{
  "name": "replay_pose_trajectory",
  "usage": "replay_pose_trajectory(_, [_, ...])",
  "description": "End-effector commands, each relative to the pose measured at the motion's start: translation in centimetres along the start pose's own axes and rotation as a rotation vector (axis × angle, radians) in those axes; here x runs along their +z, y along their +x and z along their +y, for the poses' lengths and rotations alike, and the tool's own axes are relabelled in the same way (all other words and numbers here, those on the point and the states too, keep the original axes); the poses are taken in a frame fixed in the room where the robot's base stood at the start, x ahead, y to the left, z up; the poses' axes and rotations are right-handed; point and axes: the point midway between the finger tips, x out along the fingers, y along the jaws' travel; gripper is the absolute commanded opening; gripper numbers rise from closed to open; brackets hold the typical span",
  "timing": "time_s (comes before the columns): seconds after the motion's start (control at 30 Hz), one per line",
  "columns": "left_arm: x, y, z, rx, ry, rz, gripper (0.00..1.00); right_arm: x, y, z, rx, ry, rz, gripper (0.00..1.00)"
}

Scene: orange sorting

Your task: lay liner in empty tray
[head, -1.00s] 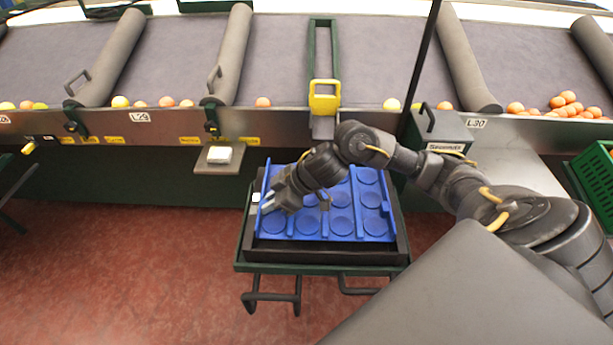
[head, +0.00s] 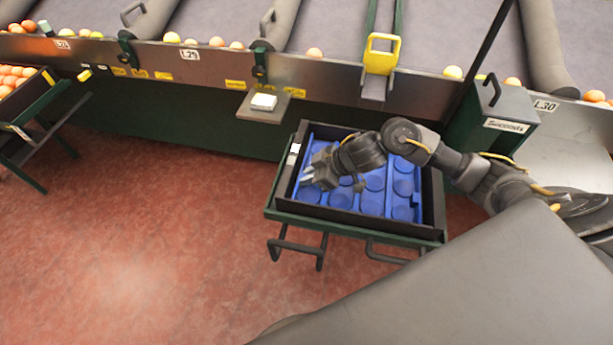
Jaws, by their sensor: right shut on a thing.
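The blue liner (head: 372,200) with round cups sits down inside the black tray (head: 436,205), within its walls. It looks roughly flat, and part of it is hidden by my right arm. The tray rests on a dark green stand. My right gripper (head: 308,180) reaches in over the tray from the right and is shut on the liner near its left edge. The fingertips are small in view, and the exact grip is hard to see. My left gripper is not in view.
A conveyor with oranges (head: 315,52) runs behind the tray. A small shelf (head: 264,107) with a white stack juts out behind it to the left. A grey-green bin marked "Seconds" (head: 502,118) stands right. A filled orange tray (head: 20,88) is far left. Red floor lies clear at front left.

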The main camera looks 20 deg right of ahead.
Motion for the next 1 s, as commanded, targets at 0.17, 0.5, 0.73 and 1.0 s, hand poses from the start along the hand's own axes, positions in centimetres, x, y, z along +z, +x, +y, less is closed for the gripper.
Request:
replay_pose_trajectory(0.17, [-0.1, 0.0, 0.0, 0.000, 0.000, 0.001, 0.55, 0.2, 0.1, 0.0, 0.000, 0.000, -0.001, 0.15])
replay_pose_trajectory(0.5, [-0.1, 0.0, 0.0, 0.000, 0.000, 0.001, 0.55, 0.1, 0.1, 0.0, 0.000, 0.000, -0.001, 0.36])
replay_pose_trajectory(0.73, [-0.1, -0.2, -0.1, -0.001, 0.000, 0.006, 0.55, 0.0, -1.0, 0.1, 0.002, -0.001, -0.001, 0.36])
replay_pose_trajectory(1.0, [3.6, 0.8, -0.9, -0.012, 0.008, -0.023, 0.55, -0.1, -6.5, 0.1, 0.003, -0.003, -0.003, 0.36])
